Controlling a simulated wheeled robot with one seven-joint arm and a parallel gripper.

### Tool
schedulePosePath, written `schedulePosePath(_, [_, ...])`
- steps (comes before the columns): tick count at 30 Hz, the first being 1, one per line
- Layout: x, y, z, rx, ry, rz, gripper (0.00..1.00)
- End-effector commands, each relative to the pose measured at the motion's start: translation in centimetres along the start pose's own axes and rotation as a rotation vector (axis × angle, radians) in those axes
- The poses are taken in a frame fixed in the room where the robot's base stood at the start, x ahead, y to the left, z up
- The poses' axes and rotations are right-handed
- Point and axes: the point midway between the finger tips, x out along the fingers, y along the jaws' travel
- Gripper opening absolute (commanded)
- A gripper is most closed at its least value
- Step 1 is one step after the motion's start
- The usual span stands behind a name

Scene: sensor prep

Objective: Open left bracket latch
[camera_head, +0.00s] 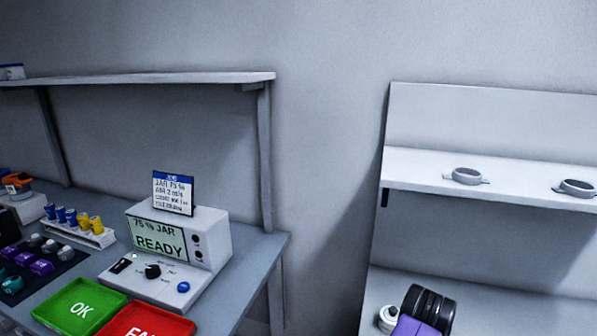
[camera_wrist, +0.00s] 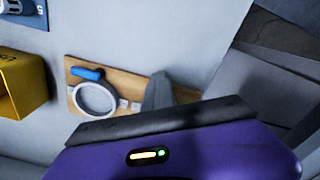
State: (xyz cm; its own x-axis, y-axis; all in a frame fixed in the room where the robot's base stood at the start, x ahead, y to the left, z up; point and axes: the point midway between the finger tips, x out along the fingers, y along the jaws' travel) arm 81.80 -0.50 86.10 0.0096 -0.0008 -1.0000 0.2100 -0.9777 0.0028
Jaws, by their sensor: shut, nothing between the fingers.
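A round bracket ring (camera_wrist: 96,98), pale with a grey inside, is mounted on a wooden board (camera_wrist: 128,82) in the wrist view. A blue latch lever (camera_wrist: 87,73) lies across the top of the ring, against its upper left edge. My gripper (camera_wrist: 157,88) shows as grey fingers rising above its purple body. The fingers are shut and empty, to the right of the ring and apart from the blue lever in the picture. The purple body hides what lies below. I cannot pick out this bracket in the head view.
A yellow box-like holder (camera_wrist: 22,84) and a blue panel (camera_wrist: 26,12) are left of the board. In the head view, two grey rings (camera_head: 466,176) (camera_head: 577,187) sit on the right shelf. A READY device (camera_head: 165,255) and green OK tray (camera_head: 80,307) stand on the left bench.

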Motion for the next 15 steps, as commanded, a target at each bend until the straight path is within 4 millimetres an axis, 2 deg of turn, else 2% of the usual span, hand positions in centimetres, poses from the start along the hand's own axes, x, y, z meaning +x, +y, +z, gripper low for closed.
schedulePosePath(1, [1.13,0.32,0.49,0.003,-0.013,-0.004,0.00])
schedulePosePath(15, [1.28,0.69,0.45,0.006,-0.013,-0.002,0.00])
